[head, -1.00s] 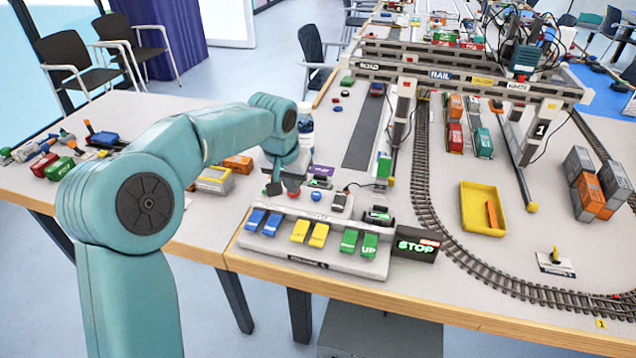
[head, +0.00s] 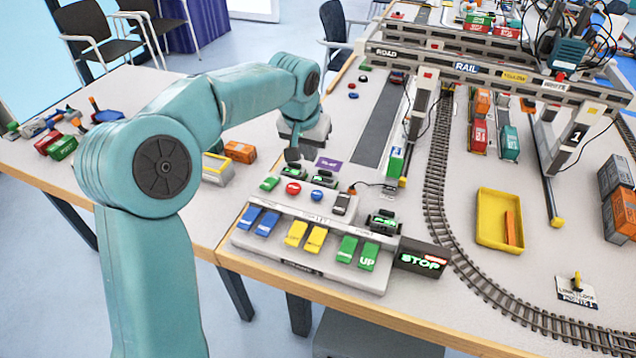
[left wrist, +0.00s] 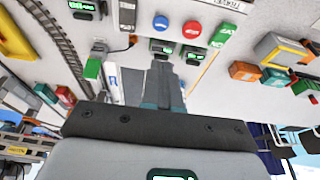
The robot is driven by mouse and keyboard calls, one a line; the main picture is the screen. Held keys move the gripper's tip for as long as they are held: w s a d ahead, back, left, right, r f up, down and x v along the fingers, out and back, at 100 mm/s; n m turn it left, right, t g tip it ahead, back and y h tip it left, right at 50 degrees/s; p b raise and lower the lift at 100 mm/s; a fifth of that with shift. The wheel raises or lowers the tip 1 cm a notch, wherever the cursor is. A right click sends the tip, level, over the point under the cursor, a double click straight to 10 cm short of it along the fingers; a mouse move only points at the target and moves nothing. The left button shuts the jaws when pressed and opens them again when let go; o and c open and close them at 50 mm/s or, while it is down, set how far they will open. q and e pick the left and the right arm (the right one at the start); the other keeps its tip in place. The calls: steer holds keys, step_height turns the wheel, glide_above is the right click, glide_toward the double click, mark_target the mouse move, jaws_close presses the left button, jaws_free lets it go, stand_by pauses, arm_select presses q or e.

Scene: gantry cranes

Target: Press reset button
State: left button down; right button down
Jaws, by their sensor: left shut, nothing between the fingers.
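The control panel (head: 300,262) stands at the front of the table. A red button (head: 293,188) and a blue button (head: 316,195) are at its back left, with a green block (head: 270,183) beside the red one. I cannot read a reset label on either button. In the left wrist view the red button (left wrist: 192,29) and the blue button (left wrist: 160,22) are near the top. My left gripper (head: 292,155) is shut and empty, above and behind the buttons, apart from them. Its fingers also show in the left wrist view (left wrist: 163,70). My right gripper is not in view.
Small displays with green lit screens (head: 324,178) stand just behind the buttons. A black STOP sign (head: 422,258) is right of the panel. Blue, yellow and green keys line the panel front. A yellow tray (head: 480,220) and curved rail track (head: 436,215) lie to the right.

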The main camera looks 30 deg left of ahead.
mark_target(317, 192)
arm_select(q)
steer(key=x, duration=0.9)
steer(key=s+x, duration=0.1)
steer(key=x, duration=0.4)
steer(key=shift+d+f+p, duration=0.15)
steer(key=shift+f+p, duration=0.1)
steer(key=shift+p, duration=0.05)
steer(key=shift+s, duration=0.1)
